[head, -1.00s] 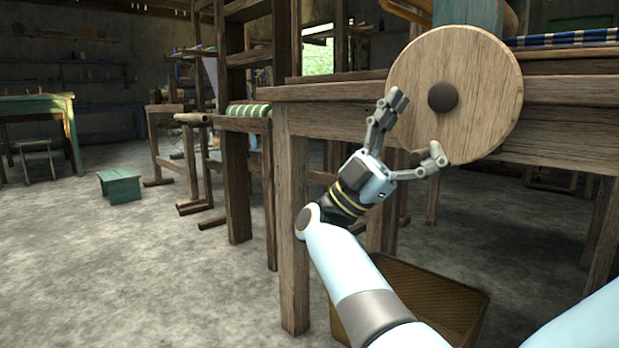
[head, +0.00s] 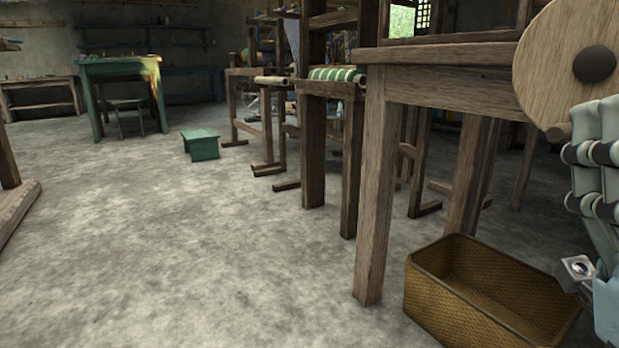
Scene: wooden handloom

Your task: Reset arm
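A gripper (head: 600,108) shows at the right edge of the head view. I take it for my right one, as its arm lies on the right side. Its jointed grey-green fingers point up, and the edge cuts part of them off. I cannot tell whether it is open or shut. Nothing is seen held in it. The fingers overlap the lower right of a round wooden disc (head: 555,75) with a dark hub (head: 594,64) and a small knob (head: 558,132) at its lower rim. I cannot tell if they touch it. My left gripper is not in view.
The loom's wooden frame (head: 440,92) and front leg (head: 375,200) stand left of the disc. A woven basket (head: 425,290) lies on the floor beneath. A green stool (head: 201,146) and green table (head: 118,68) stand farther back. The floor at centre left is clear.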

